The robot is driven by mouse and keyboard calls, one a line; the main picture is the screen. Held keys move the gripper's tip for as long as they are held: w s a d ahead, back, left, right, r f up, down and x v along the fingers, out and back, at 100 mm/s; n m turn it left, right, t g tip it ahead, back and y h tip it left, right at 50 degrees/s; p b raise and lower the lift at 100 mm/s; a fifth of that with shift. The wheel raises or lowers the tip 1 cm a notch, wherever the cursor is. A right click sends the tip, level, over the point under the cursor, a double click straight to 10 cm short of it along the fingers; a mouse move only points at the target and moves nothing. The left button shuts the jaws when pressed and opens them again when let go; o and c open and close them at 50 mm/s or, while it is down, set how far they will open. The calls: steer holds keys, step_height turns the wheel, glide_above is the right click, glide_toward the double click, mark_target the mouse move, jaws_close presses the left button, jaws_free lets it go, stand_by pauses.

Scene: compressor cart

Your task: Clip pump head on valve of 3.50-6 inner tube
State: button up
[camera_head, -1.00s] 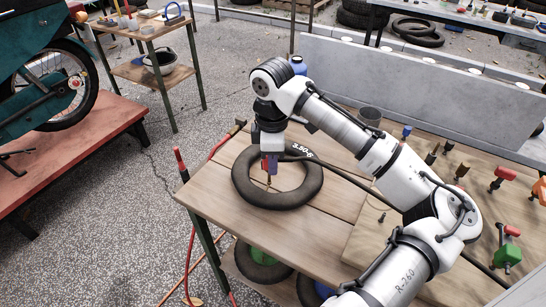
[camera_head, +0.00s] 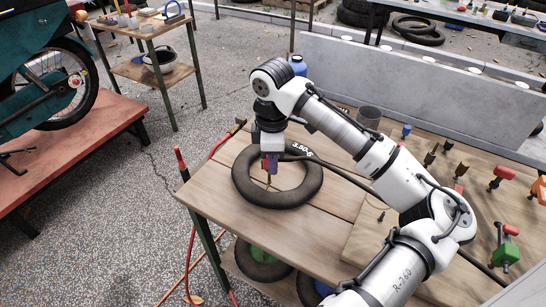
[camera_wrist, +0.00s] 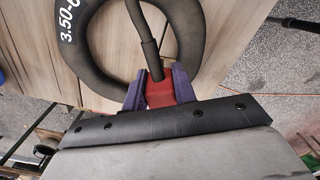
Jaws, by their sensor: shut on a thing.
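The black inner tube (camera_head: 290,196) marked 3.50-6 lies flat on the wooden table, and it also shows in the wrist view (camera_wrist: 93,72). A dark hose (camera_wrist: 150,58) runs from the pump head across the tube. A thin valve stem (camera_head: 268,184) shows faintly below the fingers in the head view. I cannot tell whether the pump head touches it; the wrist view does not show the stem.
The wooden table (camera_head: 225,200) is bare left of the tube. A grey wall panel (camera_head: 420,85) bounds the back. A red hose (camera_head: 193,245) hangs at the table's left.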

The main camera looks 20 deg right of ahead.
steer(key=shift+f+b, duration=0.6)
steer(key=shift+f, duration=0.5)
steer(key=o, duration=1)
steer(key=shift+r, duration=0.1)
steer(key=shift+c, duration=0.2)
step_height(320, 180, up, 14)
steer(key=shift+f, duration=0.1)
